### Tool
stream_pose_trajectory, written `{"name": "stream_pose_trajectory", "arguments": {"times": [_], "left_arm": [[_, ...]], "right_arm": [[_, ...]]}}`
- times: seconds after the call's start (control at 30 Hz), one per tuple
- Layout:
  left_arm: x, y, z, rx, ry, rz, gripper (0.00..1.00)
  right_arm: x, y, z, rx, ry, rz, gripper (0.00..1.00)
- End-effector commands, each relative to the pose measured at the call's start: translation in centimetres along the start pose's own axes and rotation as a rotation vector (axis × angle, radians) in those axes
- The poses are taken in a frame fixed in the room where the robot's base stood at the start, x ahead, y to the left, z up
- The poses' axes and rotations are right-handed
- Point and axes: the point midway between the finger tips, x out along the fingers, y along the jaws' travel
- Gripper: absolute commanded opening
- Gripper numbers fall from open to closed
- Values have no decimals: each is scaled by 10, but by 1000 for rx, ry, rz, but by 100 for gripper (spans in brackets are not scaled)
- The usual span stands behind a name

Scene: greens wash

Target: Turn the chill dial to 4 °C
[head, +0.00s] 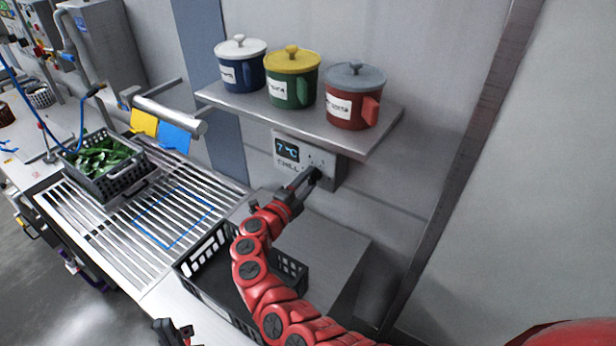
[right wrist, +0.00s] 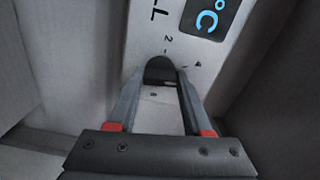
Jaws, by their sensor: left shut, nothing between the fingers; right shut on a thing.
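The chill panel (head: 289,151) is a light box on the wall under the shelf, and its dark display shows 7 °C in blue. The black chill dial (head: 316,173) sits at its right side. In the right wrist view the dial (right wrist: 159,69) is between my right gripper's fingers, with the marks 2, 4 and 8 around it. My right gripper (head: 309,178) is shut on the dial. Where the dial's pointer stands is hard to tell. My left gripper (head: 172,332) is shut and empty at the bottom edge, far from the panel.
A shelf (head: 374,139) with a blue, a green and a red mug stands right above the panel. A black crate (head: 196,287) lies below my right arm. A crate of greens (head: 125,183) sits on the slatted rack (head: 110,240) at left.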

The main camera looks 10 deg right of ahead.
Motion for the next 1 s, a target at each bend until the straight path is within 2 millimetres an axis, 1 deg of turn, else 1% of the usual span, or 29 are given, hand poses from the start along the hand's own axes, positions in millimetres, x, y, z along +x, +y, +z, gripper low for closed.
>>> {"name": "stream_pose_trajectory", "arguments": {"times": [0.03,0.1,0.4,0.7,1.0], "left_arm": [[6,0,-1,0,0,0,0],[10,0,-2,0,0,0,0],[21,-1,-4,0,0,0,0],[25,-1,-4,0,0,0,0],[26,-1,-4,0,0,0,0]], "right_arm": [[0,-2,0,-41,-2,2,0],[0,-3,0,-97,-1,1,0],[-1,-1,0,-283,-1,2,0],[-1,1,0,-362,0,3,0],[-1,2,0,-372,-1,3,0]]}}
